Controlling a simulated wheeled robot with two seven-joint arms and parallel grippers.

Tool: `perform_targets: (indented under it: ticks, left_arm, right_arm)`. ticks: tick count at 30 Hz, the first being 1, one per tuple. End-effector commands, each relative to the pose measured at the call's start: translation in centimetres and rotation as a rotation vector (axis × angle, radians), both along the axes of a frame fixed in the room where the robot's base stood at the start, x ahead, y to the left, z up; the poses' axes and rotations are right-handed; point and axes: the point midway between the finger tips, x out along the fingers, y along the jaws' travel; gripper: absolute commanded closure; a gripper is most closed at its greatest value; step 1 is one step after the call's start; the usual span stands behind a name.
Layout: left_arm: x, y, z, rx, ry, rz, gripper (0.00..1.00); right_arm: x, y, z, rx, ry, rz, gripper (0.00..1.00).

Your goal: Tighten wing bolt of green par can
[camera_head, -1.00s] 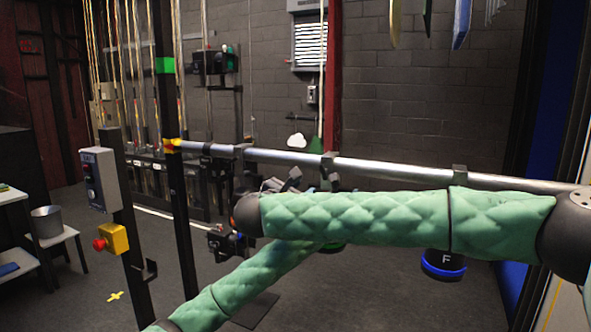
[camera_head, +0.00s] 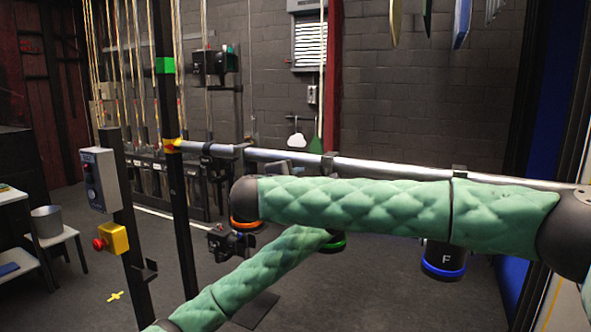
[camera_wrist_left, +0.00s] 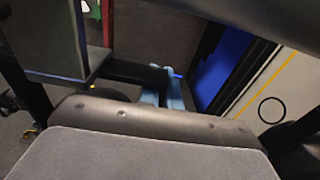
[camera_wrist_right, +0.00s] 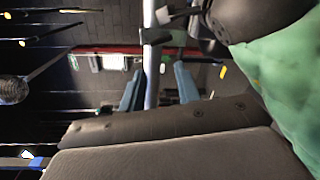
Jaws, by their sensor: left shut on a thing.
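The green par can shows in the head view as a green-rimmed dark can (camera_head: 335,244) below the pipe; my right arm hides its upper part and wing bolt. My left gripper is hidden in the head view behind my right arm. In the left wrist view its light-blue fingers (camera_wrist_left: 163,92) are close together, shut on a small dark piece, likely the wing bolt, mostly hidden by the gripper body. In the right wrist view my right gripper's blue fingers (camera_wrist_right: 157,86) are apart and empty, with the pipe (camera_wrist_right: 152,65) showing between them; contact cannot be told.
The silver pipe (camera_head: 390,166) runs across the head view. An orange-rimmed can (camera_head: 246,226) hangs left and a blue-rimmed can (camera_head: 444,262) right. A dark post (camera_head: 178,200) and a control box with a red button (camera_head: 113,239) stand left. My arms cross before the pipe.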

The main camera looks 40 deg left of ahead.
Motion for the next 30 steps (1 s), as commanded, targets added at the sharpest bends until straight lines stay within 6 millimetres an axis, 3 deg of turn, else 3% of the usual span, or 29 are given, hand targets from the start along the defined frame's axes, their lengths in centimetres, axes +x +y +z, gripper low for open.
perform_targets:
  ticks: [15,30]
  left_arm:
    - [0.0,0.0,-0.1,0.0,0.001,0.0,1.0]
    - [0.0,0.0,-0.1,0.0,0.001,0.0,1.0]
  right_arm:
    - [-0.5,0.4,2.7,0.451,0.142,-0.046,0.67]
    - [-0.6,0.5,3.1,0.532,0.17,-0.056,0.67]
